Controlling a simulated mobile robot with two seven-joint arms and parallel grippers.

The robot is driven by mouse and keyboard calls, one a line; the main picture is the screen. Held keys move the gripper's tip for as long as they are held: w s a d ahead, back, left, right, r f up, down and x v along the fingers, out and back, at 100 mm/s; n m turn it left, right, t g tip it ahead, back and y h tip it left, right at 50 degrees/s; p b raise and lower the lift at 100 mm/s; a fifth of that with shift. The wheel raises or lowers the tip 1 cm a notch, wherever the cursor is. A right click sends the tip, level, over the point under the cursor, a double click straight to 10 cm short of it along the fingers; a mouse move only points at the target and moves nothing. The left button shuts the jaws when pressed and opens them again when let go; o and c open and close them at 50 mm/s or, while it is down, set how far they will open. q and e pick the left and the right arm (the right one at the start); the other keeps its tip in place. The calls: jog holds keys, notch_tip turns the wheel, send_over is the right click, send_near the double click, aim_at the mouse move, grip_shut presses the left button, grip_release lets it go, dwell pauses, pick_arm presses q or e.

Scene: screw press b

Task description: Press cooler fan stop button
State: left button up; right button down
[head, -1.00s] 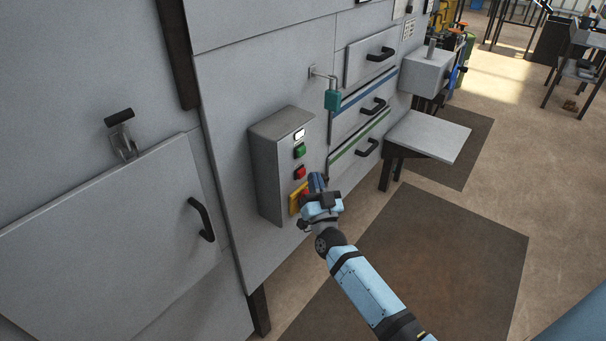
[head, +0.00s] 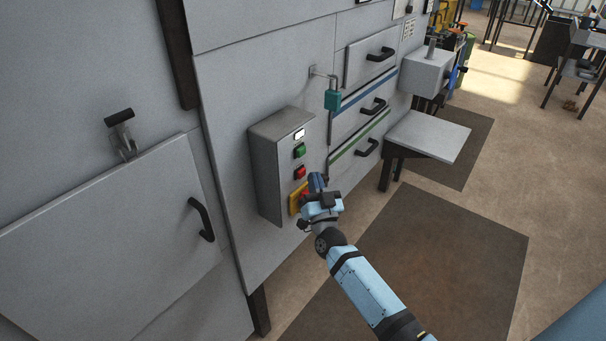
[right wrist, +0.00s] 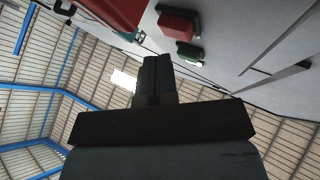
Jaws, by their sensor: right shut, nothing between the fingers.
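A grey control box (head: 265,175) is fixed to the grey machine panel. Down its front are a white button or lamp (head: 299,134), a green button (head: 299,151), a red button (head: 300,173), and a yellow plate (head: 295,200) with a red part partly hidden by my gripper. My right gripper (head: 317,181) is shut and empty, in front of the box's lower part. In the right wrist view, its closed fingers (right wrist: 155,72) stand near the red button (right wrist: 178,23), the green button (right wrist: 189,52) and a large red part (right wrist: 112,12). I see no clear contact. My left gripper is not in view.
Drawers with black handles (head: 372,106) and a grey shelf (head: 428,136) lie further right. A door with a black handle (head: 201,220) is at left. Floor at lower right is open.

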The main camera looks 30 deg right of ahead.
jog(key=shift+w+a, duration=0.2)
jog(key=shift+w, duration=0.2)
jog(key=shift+w+a, duration=0.15)
jog(key=shift+w, duration=0.25)
dwell(0.6)
jog(key=shift+s, duration=0.2)
jog(key=shift+s+d+p, duration=0.35)
jog(key=shift+s, duration=0.25)
jog(key=s, duration=0.1)
jog(key=s+d+p, duration=0.1)
jog(key=s, duration=0.1)
jog(key=s+d+p, duration=0.1)
jog(key=shift+s, duration=0.35)
